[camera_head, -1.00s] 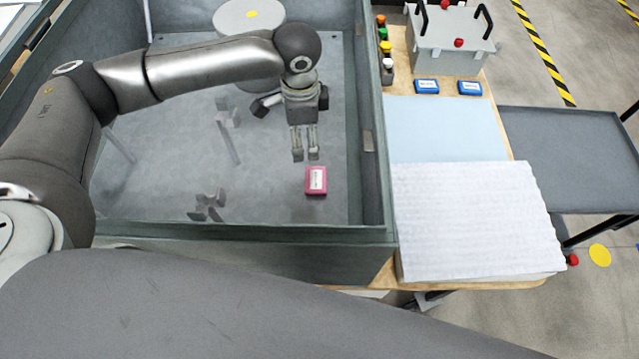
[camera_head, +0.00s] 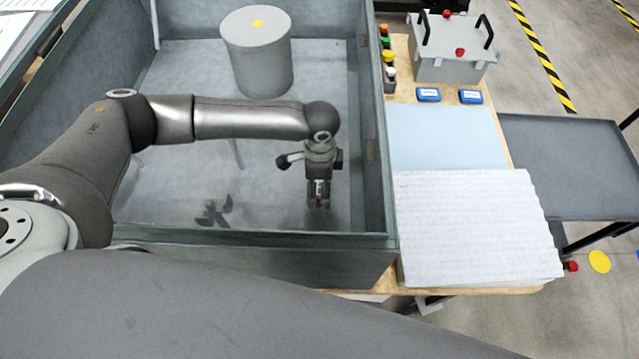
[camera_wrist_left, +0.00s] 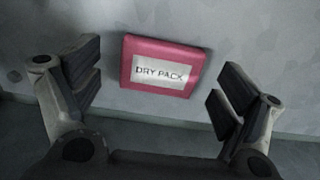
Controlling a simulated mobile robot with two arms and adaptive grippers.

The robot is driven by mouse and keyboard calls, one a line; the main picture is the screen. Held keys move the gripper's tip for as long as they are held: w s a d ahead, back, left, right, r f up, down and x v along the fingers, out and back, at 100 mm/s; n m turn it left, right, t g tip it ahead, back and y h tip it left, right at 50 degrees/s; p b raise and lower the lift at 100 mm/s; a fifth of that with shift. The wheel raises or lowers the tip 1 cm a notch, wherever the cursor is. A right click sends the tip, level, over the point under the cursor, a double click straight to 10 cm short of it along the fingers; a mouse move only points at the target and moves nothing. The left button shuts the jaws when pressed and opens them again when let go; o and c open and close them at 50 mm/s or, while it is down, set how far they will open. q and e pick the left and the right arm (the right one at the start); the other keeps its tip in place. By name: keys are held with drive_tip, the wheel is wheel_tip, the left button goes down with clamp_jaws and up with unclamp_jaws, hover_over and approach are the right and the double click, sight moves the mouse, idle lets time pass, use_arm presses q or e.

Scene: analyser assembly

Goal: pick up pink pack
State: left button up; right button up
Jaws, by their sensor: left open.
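The pink pack (camera_wrist_left: 160,66) lies flat on the grey floor of the large bin, with a white label reading "DRY PACK". In the head view it is almost wholly hidden behind my left gripper (camera_head: 318,200), with only a sliver of pink showing between the fingers. My left gripper points down over the pack near the bin's front right corner. In the left wrist view my left gripper (camera_wrist_left: 160,88) is open, with one finger to each side of the pack and a visible gap on both sides. My right gripper is not in view.
The bin's front wall (camera_head: 250,238) and right wall (camera_head: 374,130) stand close to my left gripper. A grey cylinder (camera_head: 258,60) stands at the back. Outside, right, are a white foam pad (camera_head: 475,225), two blue packs (camera_head: 428,94) and a grey lidded box (camera_head: 452,50).

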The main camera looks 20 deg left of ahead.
use_arm(q)
drive_tip(key=shift+f, duration=0.1)
drive_tip(key=shift+c, duration=0.3)
drive_tip(key=c, duration=1)
drive_tip(key=shift+c, duration=0.2)
